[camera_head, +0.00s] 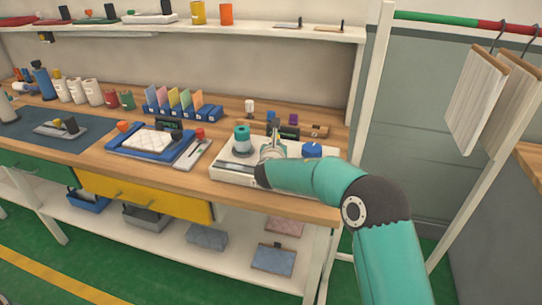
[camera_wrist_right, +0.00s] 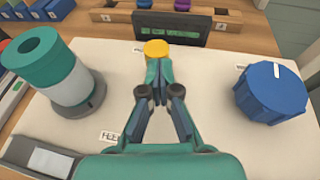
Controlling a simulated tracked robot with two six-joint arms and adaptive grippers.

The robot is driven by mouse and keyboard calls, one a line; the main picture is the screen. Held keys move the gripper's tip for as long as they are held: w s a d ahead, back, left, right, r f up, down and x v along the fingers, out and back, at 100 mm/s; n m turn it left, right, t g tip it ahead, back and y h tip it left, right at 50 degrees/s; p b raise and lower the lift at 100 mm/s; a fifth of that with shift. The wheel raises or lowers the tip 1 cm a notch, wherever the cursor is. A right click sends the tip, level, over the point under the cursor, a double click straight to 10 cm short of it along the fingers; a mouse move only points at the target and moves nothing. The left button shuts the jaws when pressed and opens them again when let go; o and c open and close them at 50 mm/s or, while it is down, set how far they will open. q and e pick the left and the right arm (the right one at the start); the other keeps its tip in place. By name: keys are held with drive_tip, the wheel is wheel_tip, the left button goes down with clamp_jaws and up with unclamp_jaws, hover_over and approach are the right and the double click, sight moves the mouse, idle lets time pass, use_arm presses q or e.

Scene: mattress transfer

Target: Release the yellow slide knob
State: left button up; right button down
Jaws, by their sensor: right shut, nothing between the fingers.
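The yellow slide knob (camera_wrist_right: 156,48) shows in the right wrist view on a pale panel (camera_wrist_right: 215,62), just in front of a dark display. My right gripper (camera_wrist_right: 159,73) is shut and empty. Its fingertips lie just below the knob in that view and overlap its lower edge; I cannot tell whether they touch it. In the head view my right gripper (camera_head: 272,152) is over the white device (camera_head: 228,172) on the bench, and the knob cannot be made out there. My left gripper is in neither view.
On the panel, a teal-and-grey cylinder (camera_wrist_right: 55,72) stands left of my fingers and a large blue knob (camera_wrist_right: 271,92) stands right. The dark display (camera_wrist_right: 180,29) rises behind the yellow knob. A blue tray (camera_head: 150,145) with a white pad lies farther left on the bench.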

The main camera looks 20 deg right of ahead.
drive_tip(key=shift+s+a+b, duration=0.2)
drive_tip(key=shift+s+b, duration=0.15)
drive_tip(key=shift+b, duration=0.1)
drive_tip(key=s, duration=0.1)
drive_tip(key=b, duration=0.1)
drive_tip(key=s+a+b, duration=0.1)
drive_tip(key=shift+s+f, duration=0.3)
drive_tip(key=shift+s, duration=0.05)
drive_tip(key=b+v, duration=0.1)
drive_tip(key=v, duration=0.9)
drive_tip(key=shift+s, duration=0.2)
drive_tip(key=shift+r, duration=0.15)
